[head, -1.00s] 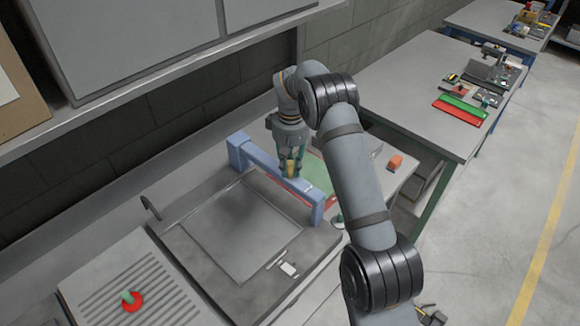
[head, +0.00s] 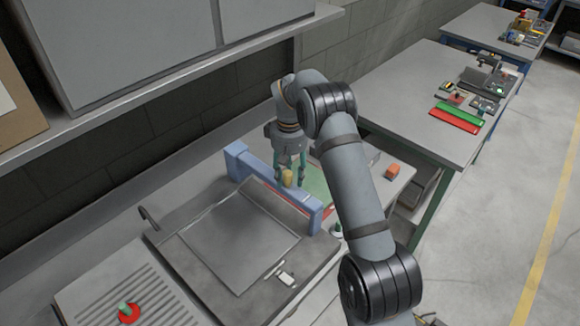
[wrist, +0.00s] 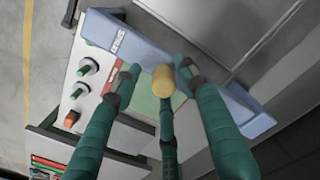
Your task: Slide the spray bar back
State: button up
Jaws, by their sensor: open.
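My gripper (head: 291,174) has three green fingers and is open. In the wrist view its fingertips (wrist: 157,76) are spread around the knob, with visible gaps at the sides. Whether the rear finger touches the knob, I cannot tell.
A ribbed drainboard with a red-and-green knob (head: 128,312) lies at the near left. Behind the bar are a green panel (head: 316,184) and an orange block (head: 392,170). A shelf (head: 190,75) overhangs the back wall.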

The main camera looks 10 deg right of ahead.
notch_tip(320, 180, up, 12)
jog(key=shift+f, duration=0.25)
jog(key=shift+f, duration=0.1)
dwell(0.4)
notch_tip(320, 180, down, 12)
jog(key=shift+f, duration=0.1)
jog(key=shift+s+a, duration=0.1)
jog(key=shift+a, duration=0.15)
jog(key=shift+s+a+r, duration=0.3)
jog(key=shift+s+a, duration=0.4)
jog(key=shift+a, duration=0.05)
jog(key=shift+w+d+f, duration=0.15)
jog(key=shift+w+d, duration=0.15)
jog(key=shift+d, duration=0.1)
